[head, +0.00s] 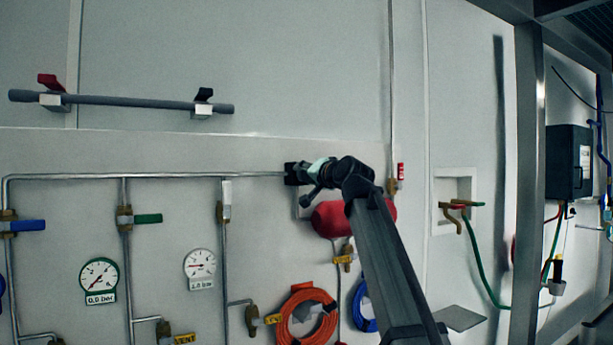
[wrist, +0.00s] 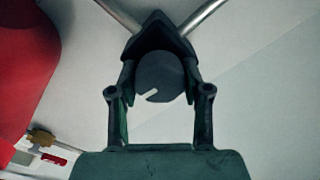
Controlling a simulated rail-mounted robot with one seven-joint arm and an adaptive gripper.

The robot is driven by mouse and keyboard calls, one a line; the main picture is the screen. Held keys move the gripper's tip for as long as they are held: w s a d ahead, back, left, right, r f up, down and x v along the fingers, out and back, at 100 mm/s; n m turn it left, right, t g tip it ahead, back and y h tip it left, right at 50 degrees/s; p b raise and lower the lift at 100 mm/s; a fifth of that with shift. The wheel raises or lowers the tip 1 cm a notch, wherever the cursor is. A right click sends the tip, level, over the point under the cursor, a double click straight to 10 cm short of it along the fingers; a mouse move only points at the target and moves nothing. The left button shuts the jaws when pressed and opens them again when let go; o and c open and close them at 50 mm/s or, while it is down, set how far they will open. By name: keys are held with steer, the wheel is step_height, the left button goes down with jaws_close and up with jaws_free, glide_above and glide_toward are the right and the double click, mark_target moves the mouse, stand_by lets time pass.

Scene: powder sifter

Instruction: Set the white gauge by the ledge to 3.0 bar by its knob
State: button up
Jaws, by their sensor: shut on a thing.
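A white-rimmed gauge (head: 200,263) hangs on the wall left of my arm in the head view; its small label seems to read 1.0 bar. A round dark knob (wrist: 154,72) with a white pointer mark shows in the wrist view. The mark points to the lower left. My gripper (wrist: 160,84) is shut on this knob, one finger on each side. In the head view my gripper (head: 307,173) is at the right end of the horizontal pipe, beside a dark block (head: 291,173). The knob itself cannot be made out there.
A green-rimmed gauge (head: 98,280), seemingly at 0.0 bar, hangs further left. A red cylinder (head: 328,220) is just below my gripper. An orange hose coil (head: 287,318) hangs lower. Pipes with a green-handled valve (head: 148,218) run along the wall.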

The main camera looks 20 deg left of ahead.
steer(key=m, duration=0.3)
steer(key=shift+r+m, duration=0.1)
steer(key=shift+m, duration=0.3)
steer(key=m+p, duration=0.1)
steer(key=m, duration=0.2)
steer(key=shift+m, duration=0.3)
steer(key=m+p, duration=0.2)
steer(key=m, duration=0.1)
steer(key=shift+m, duration=0.4)
steer(key=m+p, duration=0.2)
steer(key=m, duration=0.1)
steer(key=shift+m, duration=0.3)
steer(key=m+p, duration=0.3)
steer(key=m, duration=0.1)
steer(key=shift+m, duration=0.3)
steer(key=m+p, duration=0.2)
steer(key=m, duration=0.1)
steer(key=shift+m+p, duration=0.3)
steer(key=shift+p, duration=0.05)
steer(key=m, duration=0.2)
steer(key=shift+m+p, duration=0.3)
steer(key=shift+p, duration=0.1)
steer(key=shift+m, duration=1.6)
